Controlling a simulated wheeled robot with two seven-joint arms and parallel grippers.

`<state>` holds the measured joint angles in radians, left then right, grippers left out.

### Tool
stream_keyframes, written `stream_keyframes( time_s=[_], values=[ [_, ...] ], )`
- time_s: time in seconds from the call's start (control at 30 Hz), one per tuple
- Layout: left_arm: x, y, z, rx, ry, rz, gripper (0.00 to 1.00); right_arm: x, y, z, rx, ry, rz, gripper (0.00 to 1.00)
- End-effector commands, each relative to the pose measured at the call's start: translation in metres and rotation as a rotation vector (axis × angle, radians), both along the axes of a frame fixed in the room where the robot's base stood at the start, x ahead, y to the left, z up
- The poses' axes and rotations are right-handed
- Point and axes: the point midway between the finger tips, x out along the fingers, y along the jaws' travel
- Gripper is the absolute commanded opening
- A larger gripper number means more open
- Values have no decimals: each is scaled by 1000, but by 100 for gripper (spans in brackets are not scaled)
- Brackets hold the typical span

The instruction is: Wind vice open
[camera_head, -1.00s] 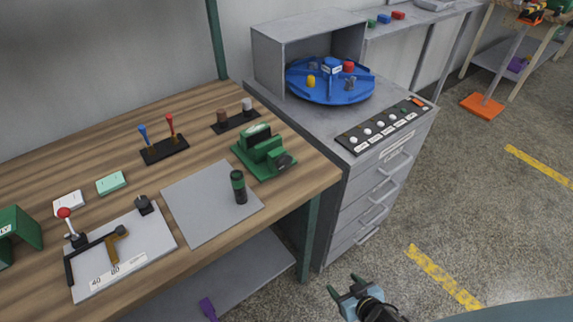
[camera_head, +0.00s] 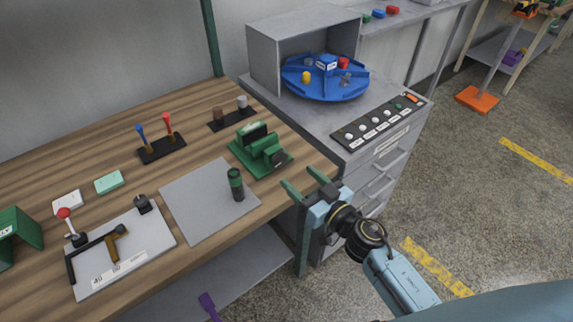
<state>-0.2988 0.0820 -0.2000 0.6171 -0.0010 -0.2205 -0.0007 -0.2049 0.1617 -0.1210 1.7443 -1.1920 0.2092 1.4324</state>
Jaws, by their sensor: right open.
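A green vice (camera_head: 262,148) stands on a green base at the right end of the wooden bench. A dark round part shows on its front right side; I cannot tell the gap between its jaws. My right gripper (camera_head: 304,184) is open and empty, with its two green fingers pointing up and left, just off the bench's right end. It is to the lower right of the vice and apart from it. My left gripper does not show.
A dark green cylinder (camera_head: 236,184) stands on a grey mat (camera_head: 200,209) left of the gripper. A grey cabinet (camera_head: 375,165) with drawers stands right behind it, with a blue carousel (camera_head: 325,83) on top. Lever stands (camera_head: 162,149) are further left on the bench.

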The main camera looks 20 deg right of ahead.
Motion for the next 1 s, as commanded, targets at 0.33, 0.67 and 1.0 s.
stream_keyframes(
  time_s=[0.33,0.67,1.0],
  values=[
    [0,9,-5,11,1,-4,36,51,18,-1,0,-1,-1,63],
    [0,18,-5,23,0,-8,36,59,21,0,0,1,-1,63],
    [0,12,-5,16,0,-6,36,59,21,0,0,1,0,30]
  ],
)
